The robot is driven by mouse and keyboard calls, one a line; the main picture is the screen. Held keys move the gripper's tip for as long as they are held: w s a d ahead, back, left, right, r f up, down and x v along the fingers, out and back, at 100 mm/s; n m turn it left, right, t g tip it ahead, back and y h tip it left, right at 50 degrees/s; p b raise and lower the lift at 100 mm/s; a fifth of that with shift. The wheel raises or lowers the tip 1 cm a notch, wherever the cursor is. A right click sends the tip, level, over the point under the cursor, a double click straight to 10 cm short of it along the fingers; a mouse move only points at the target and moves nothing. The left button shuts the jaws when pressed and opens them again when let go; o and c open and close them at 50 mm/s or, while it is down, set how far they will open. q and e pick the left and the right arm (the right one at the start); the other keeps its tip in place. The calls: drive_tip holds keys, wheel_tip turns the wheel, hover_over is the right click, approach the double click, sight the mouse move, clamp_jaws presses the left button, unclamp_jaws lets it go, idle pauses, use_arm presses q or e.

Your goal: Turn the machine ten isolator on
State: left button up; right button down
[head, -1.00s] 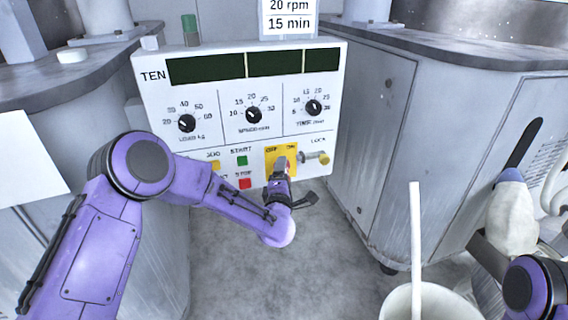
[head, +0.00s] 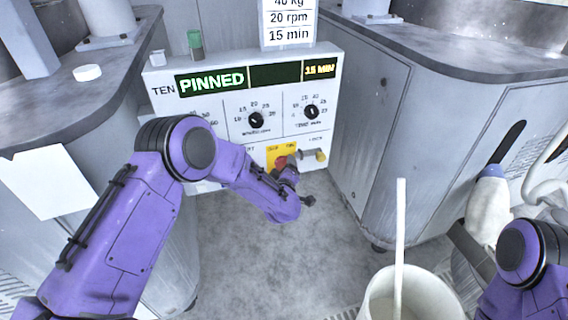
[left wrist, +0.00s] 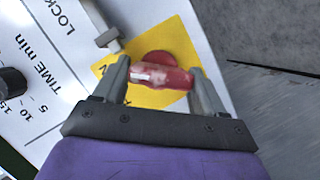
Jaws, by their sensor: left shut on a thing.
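The machine panel marked TEN (head: 291,147) faces me in the head view. Its isolator is a red rotary handle (head: 281,162) on a yellow plate (head: 272,151) at the panel's lower right. My left gripper (head: 288,170) is at the handle. In the left wrist view its two fingers (left wrist: 158,82) are shut on the red handle (left wrist: 160,75), one at each end, over the yellow plate (left wrist: 178,42). The panel display (head: 211,80) is lit and reads PINNED and 15 MIN. My right gripper is unclear at the lower right, by a blue-capped white bottle (head: 487,208).
A lock pin with a brass-coloured end (head: 320,155) sits just right of the isolator. Dials (head: 256,120) are above it. A white pail (head: 378,300) with a stick (head: 400,235) stands at the lower right. Grey cabinets flank the panel. The floor below is clear.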

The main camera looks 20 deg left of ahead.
use_arm(q)
drive_tip(key=shift+m+g+p, duration=0.3)
drive_tip(key=shift+m+p, duration=0.05)
drive_tip(key=shift+m, duration=0.05)
idle(0.4)
drive_tip(key=o, duration=1)
drive_tip(key=shift+c, duration=0.2)
drive_tip(key=shift+r, duration=0.1)
drive_tip(key=shift+w+d+r, duration=0.1)
